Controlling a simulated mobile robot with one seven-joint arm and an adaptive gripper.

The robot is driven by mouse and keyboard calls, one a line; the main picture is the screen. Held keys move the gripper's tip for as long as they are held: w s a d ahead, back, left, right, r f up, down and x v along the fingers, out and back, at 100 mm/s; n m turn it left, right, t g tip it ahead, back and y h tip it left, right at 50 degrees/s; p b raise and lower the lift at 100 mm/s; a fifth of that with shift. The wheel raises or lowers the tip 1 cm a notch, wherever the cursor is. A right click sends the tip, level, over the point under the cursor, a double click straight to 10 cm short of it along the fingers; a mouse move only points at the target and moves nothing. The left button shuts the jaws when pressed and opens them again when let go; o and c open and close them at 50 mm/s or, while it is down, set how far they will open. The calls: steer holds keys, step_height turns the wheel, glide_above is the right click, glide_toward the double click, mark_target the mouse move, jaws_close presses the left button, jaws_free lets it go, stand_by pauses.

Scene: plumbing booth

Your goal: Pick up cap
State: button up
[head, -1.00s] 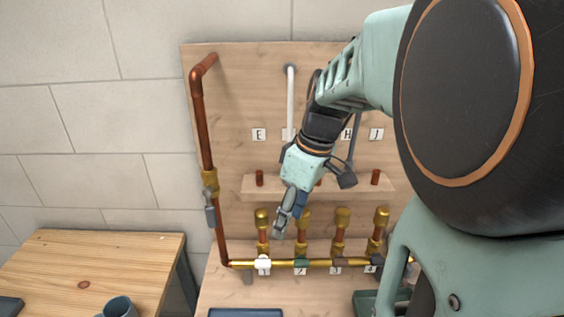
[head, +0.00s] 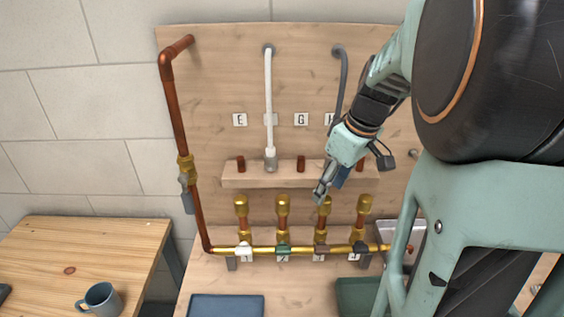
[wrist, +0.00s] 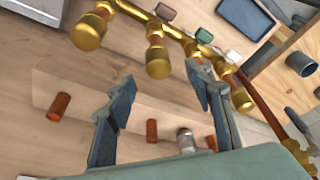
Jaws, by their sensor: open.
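Several brass caps sit on top of short upright copper stubs along a brass manifold pipe (head: 300,250). From the left in the head view they include the first cap (head: 241,205), the second (head: 283,204), the third (head: 324,207) and the rightmost (head: 364,204). My gripper (head: 320,196) is open and empty, just above and in front of the third cap. In the wrist view, the gripper (wrist: 160,80) has its fingers spread, with the third cap (wrist: 158,62) showing between and beyond the tips. The right finger partly hides the second cap there.
A wooden ledge (head: 238,180) with copper stubs (head: 301,164) lies behind the caps. A white hose (head: 268,105) and a grey hose (head: 338,85) hang on the backboard. A blue tray (head: 228,305) and green tray (head: 352,297) lie in front. A mug (head: 101,299) stands left.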

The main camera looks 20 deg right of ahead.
mark_target(324, 205)
steer(key=x, duration=0.5)
steer(key=shift+d+f+p, duration=0.1)
steer(key=shift+p, duration=0.25)
steer(key=shift+c, duration=0.5)
steer(key=c, duration=1.2)
